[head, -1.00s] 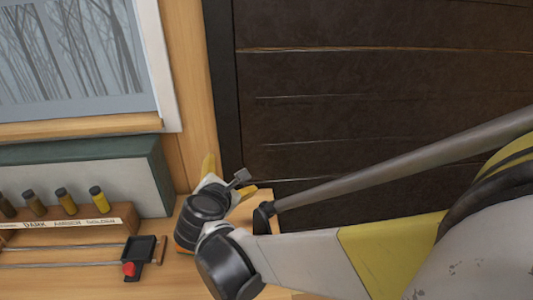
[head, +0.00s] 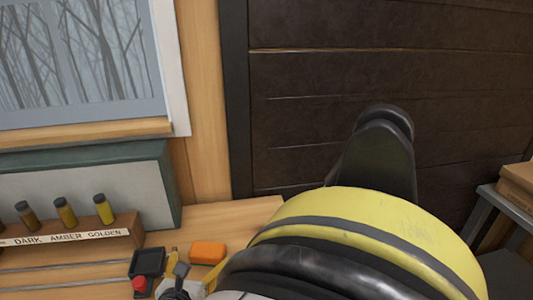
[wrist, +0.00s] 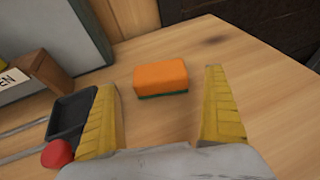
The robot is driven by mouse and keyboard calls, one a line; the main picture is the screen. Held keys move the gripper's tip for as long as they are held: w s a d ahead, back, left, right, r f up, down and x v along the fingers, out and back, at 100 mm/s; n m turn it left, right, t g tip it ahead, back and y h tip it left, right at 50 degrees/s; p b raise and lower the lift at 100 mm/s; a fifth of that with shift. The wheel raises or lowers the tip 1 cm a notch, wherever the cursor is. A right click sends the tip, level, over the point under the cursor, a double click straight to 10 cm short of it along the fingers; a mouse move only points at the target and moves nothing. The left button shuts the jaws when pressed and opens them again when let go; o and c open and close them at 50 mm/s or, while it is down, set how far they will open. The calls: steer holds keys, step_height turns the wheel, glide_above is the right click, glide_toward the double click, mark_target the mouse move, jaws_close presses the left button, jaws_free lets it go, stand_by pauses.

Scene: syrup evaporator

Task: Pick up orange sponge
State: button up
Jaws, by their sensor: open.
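The orange sponge (head: 208,252) lies on the wooden counter, near its right end in the head view. In the wrist view the sponge (wrist: 162,78) shows an orange top and a thin green underside. My gripper (wrist: 163,105) is open, with its two yellow fingers apart. The sponge lies ahead of the fingertips, between their lines, and nothing is held. In the head view my gripper (head: 186,268) is partly hidden behind my arm at the bottom, close to the sponge on its left and near side.
A black tray-like piece with a red knob (wrist: 57,153) sits just left of the left finger. A wooden rack (head: 70,240) labelled DARK, AMBER, GOLDEN holds small bottles. A grey-green box (head: 110,185) stands behind. The counter (wrist: 265,100) is clear right of the sponge.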

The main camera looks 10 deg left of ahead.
mark_target(207, 249)
steer(key=b+x, duration=0.2)
steer(key=x, duration=0.3)
steer(key=shift+w+r, duration=0.1)
steer(key=shift+r, duration=0.15)
steer(key=shift+c, duration=0.3)
steer(key=c, duration=1.1)
